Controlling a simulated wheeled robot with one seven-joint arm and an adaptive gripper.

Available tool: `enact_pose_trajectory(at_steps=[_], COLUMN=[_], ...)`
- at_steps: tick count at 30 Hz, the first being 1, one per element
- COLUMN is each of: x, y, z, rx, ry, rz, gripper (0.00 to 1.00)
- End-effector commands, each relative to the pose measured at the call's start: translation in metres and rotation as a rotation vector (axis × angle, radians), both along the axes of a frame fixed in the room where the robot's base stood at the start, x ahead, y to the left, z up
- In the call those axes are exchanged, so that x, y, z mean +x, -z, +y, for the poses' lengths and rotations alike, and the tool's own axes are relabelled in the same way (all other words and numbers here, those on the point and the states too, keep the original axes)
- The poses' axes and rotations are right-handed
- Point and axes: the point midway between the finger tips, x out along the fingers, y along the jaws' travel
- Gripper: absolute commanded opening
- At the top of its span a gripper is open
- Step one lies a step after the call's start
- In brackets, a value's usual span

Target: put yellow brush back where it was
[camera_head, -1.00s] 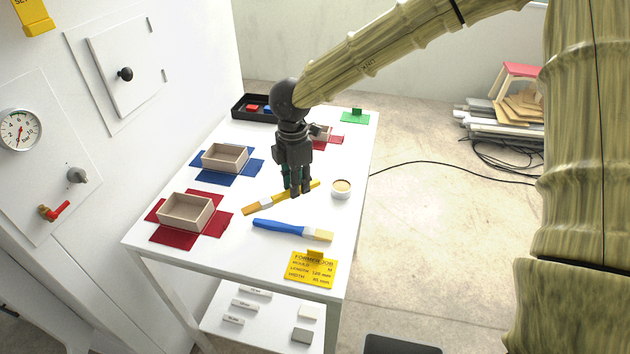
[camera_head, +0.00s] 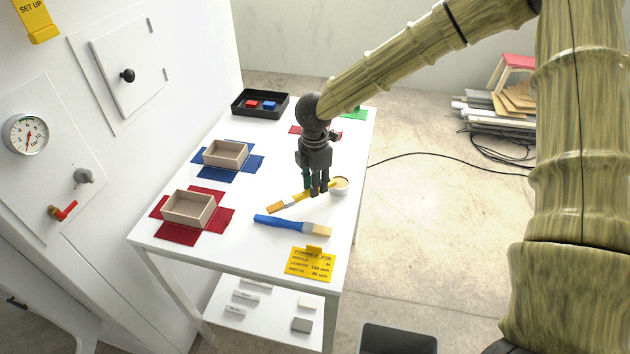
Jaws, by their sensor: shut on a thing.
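The yellow brush (camera_head: 276,207) is in my gripper (camera_head: 318,193), which is shut on its yellow handle.
Open boxes sit on a red sheet (camera_head: 178,234) and a blue sheet (camera_head: 245,173) at left. A black tray (camera_head: 239,112) with red and blue blocks stands at the back. A yellow job sign (camera_head: 311,266) is at the front right edge. Table space between boxes and brushes is clear.

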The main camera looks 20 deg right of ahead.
Motion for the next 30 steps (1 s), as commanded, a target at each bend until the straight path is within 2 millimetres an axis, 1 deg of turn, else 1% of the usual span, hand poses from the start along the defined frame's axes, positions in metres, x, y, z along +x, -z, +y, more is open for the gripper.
enact_pose_trajectory(at_steps=[5, 19, 20, 22, 23, 30], x=[0.000, 0.000, 0.000, 0.000, 0.000, 0.000], y=[0.001, 0.011, 0.010, 0.010, 0.010, 0.010], z=[0.000, 0.000, 0.000, 0.000, 0.000, 0.000], rx=[0.000, -0.001, -0.001, -0.001, -0.001, -0.001], ry=[0.000, 0.000, 0.000, 0.000, 0.000, 0.000], rz=[0.000, 0.000, 0.000, 0.000, 0.000, 0.000], gripper=[0.00, 0.00, 0.26, 0.39, 0.42, 0.42])
